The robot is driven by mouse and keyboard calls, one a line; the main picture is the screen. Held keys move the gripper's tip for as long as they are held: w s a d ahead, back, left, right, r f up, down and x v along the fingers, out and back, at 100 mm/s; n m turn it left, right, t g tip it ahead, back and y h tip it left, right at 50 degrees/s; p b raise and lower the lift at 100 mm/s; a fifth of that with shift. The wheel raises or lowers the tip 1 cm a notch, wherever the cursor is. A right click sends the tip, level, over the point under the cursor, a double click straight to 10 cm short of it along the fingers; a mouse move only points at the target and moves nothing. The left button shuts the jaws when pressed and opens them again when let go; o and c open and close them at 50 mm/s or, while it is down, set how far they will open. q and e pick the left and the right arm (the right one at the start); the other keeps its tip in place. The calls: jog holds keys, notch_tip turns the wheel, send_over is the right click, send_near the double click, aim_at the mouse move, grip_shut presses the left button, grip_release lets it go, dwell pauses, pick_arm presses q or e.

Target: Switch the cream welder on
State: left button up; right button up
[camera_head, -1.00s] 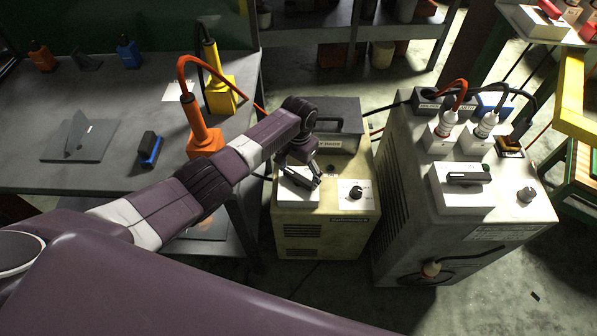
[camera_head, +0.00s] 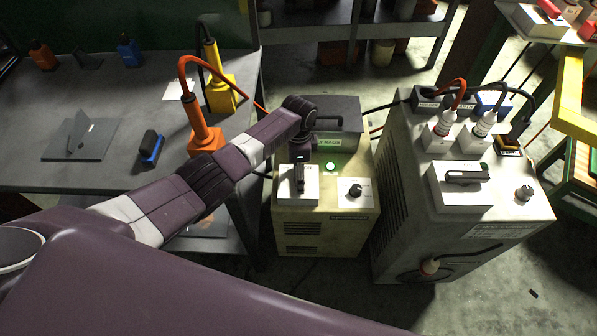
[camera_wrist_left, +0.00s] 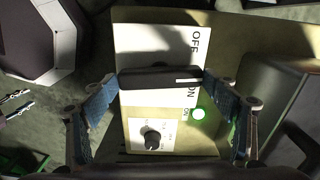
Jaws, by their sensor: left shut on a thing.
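The cream welder (camera_head: 290,222) stands on the floor right of the workbench. On its top is a white switch plate (camera_head: 284,195) with a black rotary handle (camera_wrist_left: 160,78), marked OFF and ON in the left wrist view. The handle's white mark lies by the ON lettering. A green lamp (camera_head: 330,166) is lit beside the plate and also shows in the left wrist view (camera_wrist_left: 198,113). My left gripper (camera_wrist_left: 162,80) is over the plate, its fingers shut on the handle's two ends. My right gripper is out of view.
A larger grey welder (camera_head: 475,235) with cables and its own switch stands close on the right. The workbench (camera_head: 60,165) on the left holds orange and yellow plug holders and a blue-black part (camera_head: 150,148). A black knob (camera_head: 355,190) sits right of the switch plate.

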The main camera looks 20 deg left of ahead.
pick_arm(q)
jog(key=shift+m, duration=0.7)
jog(key=o, duration=1.2)
jog(key=shift+c, duration=0.2)
notch_tip(320, 180, up, 12)
